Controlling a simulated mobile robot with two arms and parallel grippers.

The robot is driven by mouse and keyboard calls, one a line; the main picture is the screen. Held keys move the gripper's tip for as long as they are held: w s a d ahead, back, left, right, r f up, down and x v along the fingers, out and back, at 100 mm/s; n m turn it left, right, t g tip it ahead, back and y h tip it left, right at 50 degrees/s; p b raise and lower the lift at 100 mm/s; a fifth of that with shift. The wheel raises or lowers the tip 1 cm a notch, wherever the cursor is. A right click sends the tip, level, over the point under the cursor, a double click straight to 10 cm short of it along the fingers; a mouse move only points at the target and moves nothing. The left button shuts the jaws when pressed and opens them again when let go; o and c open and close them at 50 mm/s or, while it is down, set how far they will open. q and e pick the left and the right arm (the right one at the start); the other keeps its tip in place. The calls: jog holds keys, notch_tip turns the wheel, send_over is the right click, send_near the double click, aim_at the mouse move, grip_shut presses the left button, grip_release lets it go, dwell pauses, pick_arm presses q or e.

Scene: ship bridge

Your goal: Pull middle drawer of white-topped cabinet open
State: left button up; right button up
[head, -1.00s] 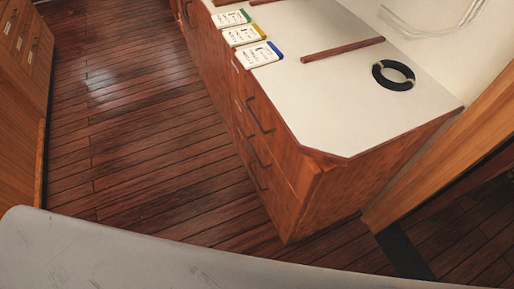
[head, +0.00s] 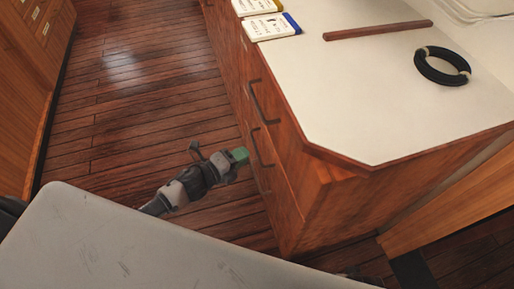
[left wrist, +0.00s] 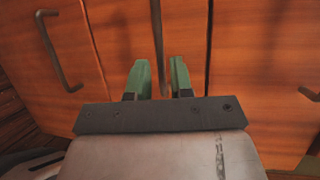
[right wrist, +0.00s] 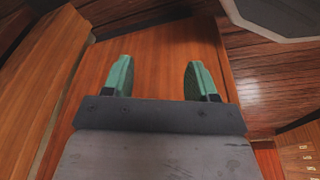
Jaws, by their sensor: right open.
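The white-topped cabinet (head: 400,110) stands at the right in the head view, with dark bar handles on its wooden drawer fronts. The upper handle (head: 262,103) is clear, and a lower handle (head: 261,148) is just beside my left gripper (head: 240,156). In the left wrist view, the left gripper's green fingers (left wrist: 161,78) stand a short way apart, with a dark bar handle (left wrist: 158,35) between them; whether they touch it is unclear. Another handle (left wrist: 60,50) shows at the left. The drawers look closed. My right gripper (right wrist: 157,80) is open and empty, facing a wooden panel.
On the white top are a black coil (head: 442,66), a wooden strip (head: 378,30) and flat labelled packs (head: 271,27). Another wooden cabinet (head: 35,60) stands at the far left. The plank floor (head: 140,100) between them is clear.

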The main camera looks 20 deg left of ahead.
aim_at(256, 147)
pick_arm(q)
jog(key=shift+b+x, duration=0.3)
jog(key=shift+x, duration=2.8)
pick_arm(e)
jog(key=shift+w+r, duration=0.25)
jog(key=shift+r, duration=0.35)
jog(key=shift+w+r, duration=0.25)
jog(key=shift+r, duration=0.3)
pick_arm(q)
jog(key=shift+c, duration=0.5)
grip_shut()
